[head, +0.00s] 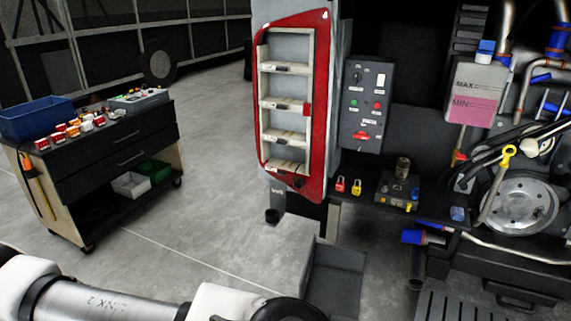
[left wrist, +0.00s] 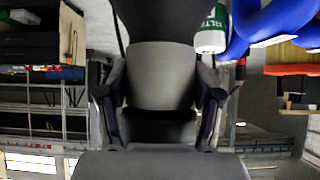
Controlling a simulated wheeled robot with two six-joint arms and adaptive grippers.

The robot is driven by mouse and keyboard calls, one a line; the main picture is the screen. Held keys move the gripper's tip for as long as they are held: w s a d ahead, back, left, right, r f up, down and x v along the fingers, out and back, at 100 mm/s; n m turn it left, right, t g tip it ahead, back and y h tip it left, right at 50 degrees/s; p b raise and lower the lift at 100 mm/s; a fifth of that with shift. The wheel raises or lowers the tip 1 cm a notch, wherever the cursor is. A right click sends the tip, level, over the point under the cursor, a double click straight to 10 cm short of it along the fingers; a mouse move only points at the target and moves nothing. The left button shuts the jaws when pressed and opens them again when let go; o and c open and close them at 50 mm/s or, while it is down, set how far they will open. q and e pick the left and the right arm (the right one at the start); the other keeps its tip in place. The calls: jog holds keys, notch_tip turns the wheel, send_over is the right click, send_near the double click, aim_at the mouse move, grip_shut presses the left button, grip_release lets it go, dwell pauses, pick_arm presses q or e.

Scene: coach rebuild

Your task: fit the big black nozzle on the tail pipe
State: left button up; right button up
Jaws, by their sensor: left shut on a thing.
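In the left wrist view my left gripper (left wrist: 160,115) is shut on a wide, round grey-and-black thing (left wrist: 160,75), with one finger on each side of it. It looks like the big black nozzle, but its far end runs out of the top of the picture. In the head view my left arm crosses the bottom left corner, and its gripper is out of sight. A dark pipe end (head: 416,270) hangs under the engine bay at the right; I cannot tell for certain that it is the tail pipe. My right gripper is in neither view.
A black tool cart (head: 120,150) with a blue bin (head: 38,118) stands at the left. A red-framed open compartment (head: 323,100) and a control panel (head: 366,105) are in the middle. Blue-ended hoses (head: 425,237) and a round metal hub (head: 520,205) fill the right.

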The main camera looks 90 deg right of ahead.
pick_arm(q)
jog(key=shift+r+p, duration=3.5)
jog(key=shift+r, duration=1.25)
jog(key=shift+f, duration=0.1)
